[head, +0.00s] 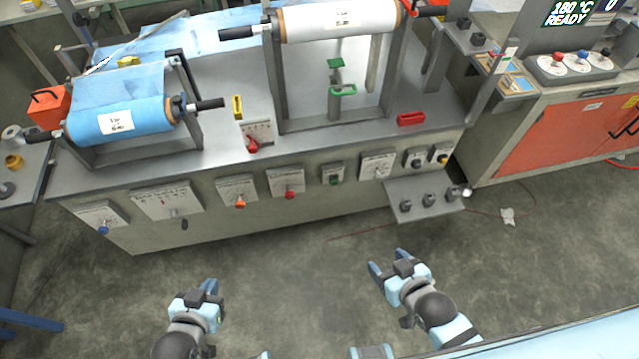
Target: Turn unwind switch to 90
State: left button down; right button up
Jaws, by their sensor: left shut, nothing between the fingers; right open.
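Several switch plates line the front of the grey machine. From the left they have a blue knob (103,230), a dark knob (184,224), an orange knob (240,203), a red knob (289,194), a green knob (334,181) and a pale knob (379,172). Their labels are too small to read, so I cannot tell which is the unwind switch or its setting. My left gripper (209,287) is shut and empty, below the panel in the picture. My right gripper (388,262) is open and empty, below the small shelf. Both are apart from the switches.
A blue film roll (120,123) and a white roll (338,20) sit on the machine. A small shelf (425,208) with dark knobs juts out at the front right. An orange-doored cabinet (560,140) stands right. The floor (290,285) between my grippers is clear.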

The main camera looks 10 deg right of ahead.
aim_at(289, 196)
jog(key=i+j, duration=0.1)
jog(key=j, duration=0.3)
jog(key=i+j, duration=0.1)
jog(key=j, duration=0.25)
jog(key=i+j, duration=0.1)
jog(key=j, duration=0.3)
jog(key=i+j, duration=0.1)
jog(key=j, duration=0.25)
jog(key=i+j, duration=0.1)
jog(key=j, duration=0.3)
